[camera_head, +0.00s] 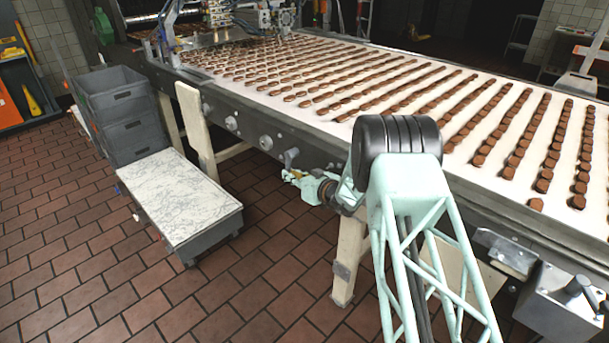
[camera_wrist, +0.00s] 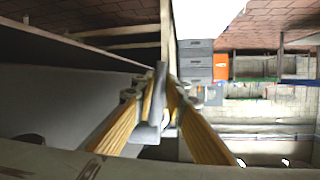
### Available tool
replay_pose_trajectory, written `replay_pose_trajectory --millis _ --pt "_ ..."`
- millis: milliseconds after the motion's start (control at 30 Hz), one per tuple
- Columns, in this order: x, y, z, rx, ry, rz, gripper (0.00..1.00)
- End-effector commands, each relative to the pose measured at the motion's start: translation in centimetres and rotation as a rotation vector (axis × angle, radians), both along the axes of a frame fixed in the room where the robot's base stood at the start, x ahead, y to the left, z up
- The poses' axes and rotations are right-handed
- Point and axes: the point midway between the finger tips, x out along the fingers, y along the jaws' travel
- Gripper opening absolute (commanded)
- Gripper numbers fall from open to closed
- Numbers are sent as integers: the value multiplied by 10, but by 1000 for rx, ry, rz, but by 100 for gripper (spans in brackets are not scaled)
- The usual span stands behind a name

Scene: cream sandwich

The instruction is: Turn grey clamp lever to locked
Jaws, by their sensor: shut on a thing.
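The grey clamp lever (camera_wrist: 156,100) stands between the two yellow ribbed fingers of my gripper (camera_wrist: 157,92) in the wrist view. The fingers close on it from both sides near their tips. In the head view my gripper (camera_head: 289,175) is at the near side of the conveyor, below its edge, beside a small grey part (camera_head: 291,157) on the side rail that may be the lever's mount. The fingers are small there, and the lever's angle cannot be read clearly.
The conveyor (camera_head: 245,128) carries rows of brown biscuits on a white belt. A marble-topped cart (camera_head: 180,195) and stacked grey crates (camera_head: 122,112) stand at left. A pale conveyor leg (camera_head: 350,255) is close below my arm. The tiled floor in front is clear.

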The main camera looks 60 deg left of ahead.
Motion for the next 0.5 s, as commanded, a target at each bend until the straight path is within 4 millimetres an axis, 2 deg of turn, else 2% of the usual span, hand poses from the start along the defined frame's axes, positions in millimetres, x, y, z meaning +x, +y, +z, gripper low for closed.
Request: replay_pose_trajectory --millis 200,500 --pt "-14 6 0 20 7 12 0" --pt "-15 7 1 22 7 12 0"
